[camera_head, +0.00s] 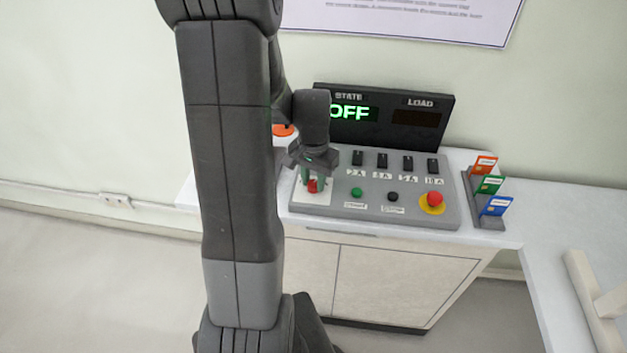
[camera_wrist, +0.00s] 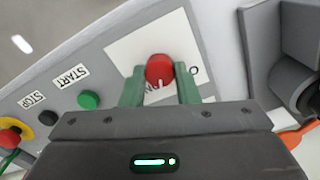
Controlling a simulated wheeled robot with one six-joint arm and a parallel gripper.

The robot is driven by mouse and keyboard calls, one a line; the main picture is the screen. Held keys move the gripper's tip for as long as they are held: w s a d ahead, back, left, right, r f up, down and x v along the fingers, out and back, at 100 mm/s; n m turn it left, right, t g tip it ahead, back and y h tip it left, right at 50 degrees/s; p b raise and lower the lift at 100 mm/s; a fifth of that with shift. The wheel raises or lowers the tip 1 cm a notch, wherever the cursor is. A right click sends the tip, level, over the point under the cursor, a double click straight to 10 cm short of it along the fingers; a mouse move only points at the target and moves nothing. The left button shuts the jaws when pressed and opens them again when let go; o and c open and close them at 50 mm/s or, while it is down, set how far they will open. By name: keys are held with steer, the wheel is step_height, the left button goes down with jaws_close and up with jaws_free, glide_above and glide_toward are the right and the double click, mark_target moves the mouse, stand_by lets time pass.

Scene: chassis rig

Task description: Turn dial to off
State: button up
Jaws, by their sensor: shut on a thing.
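The dial is a red round knob (camera_wrist: 160,69) on a white plate (camera_wrist: 120,50) at the left end of the grey control panel (camera_head: 380,207). It also shows small and red in the head view (camera_head: 313,186). My gripper (camera_wrist: 160,85) has its green fingers on either side of the knob, shut on it. In the head view my gripper (camera_head: 314,180) points down at the panel. The lettering around the dial is partly hidden by the knob and fingers. The state display (camera_head: 352,113) reads OFF in green.
The panel holds a green START button (camera_head: 357,192), a black STOP button (camera_head: 393,196), a red emergency button (camera_head: 435,199) and several black switches (camera_head: 382,160). A rack with coloured cards (camera_head: 488,205) stands at the right. An orange-topped object (camera_head: 284,130) is behind my arm.

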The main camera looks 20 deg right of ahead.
mark_target(314, 183)
steer(key=n+b, duration=0.1)
steer(key=n, duration=0.5)
steer(key=shift+n, duration=0.3)
steer(key=n+b, duration=0.1)
steer(key=n, duration=0.5)
steer(key=shift+n, duration=0.4)
steer(key=o, duration=1)
steer(key=shift+c, duration=0.2)
steer(key=shift+r, duration=0.1)
step_height(314, 183, up, 14)
steer(key=shift+f, duration=0.25)
